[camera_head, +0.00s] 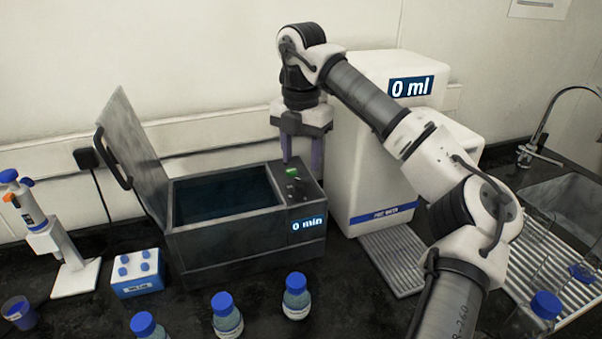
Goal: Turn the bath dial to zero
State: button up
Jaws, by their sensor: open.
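The bath (217,243) is a dark grey box with its lid (131,150) raised at the left and dark liquid inside. Its right-hand panel carries a small green-lit part (292,171) and a dark dial (299,181).
A white water dispenser (362,130) reading "0 ml" stands right of the bath, behind my arm. Several blue-capped bottles (227,316) stand in front. A blue rack (137,275) and pipette stand (75,277) are at left. A sink (570,196) is at far right.

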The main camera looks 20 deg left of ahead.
aim_at(301, 179)
jog(key=shift+f+p, duration=0.6)
jog(key=shift+f, duration=2.2)
jog(key=c, duration=1)
